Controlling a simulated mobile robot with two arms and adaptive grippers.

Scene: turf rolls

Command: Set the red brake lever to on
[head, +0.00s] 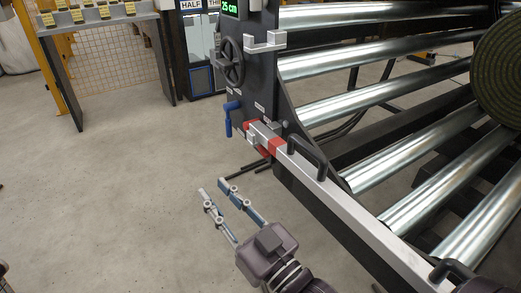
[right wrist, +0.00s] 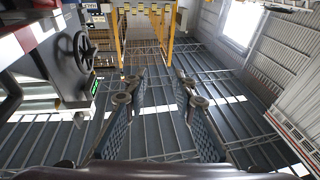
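My left gripper is not in view.
A blue lever (head: 229,117) and a dark handwheel (head: 230,62) sit on the side plate, under a green "25 cm" display (head: 230,8). A silver bar (head: 330,190) with black handles runs beside metal rollers (head: 350,107). A turf roll (head: 500,70) lies right.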

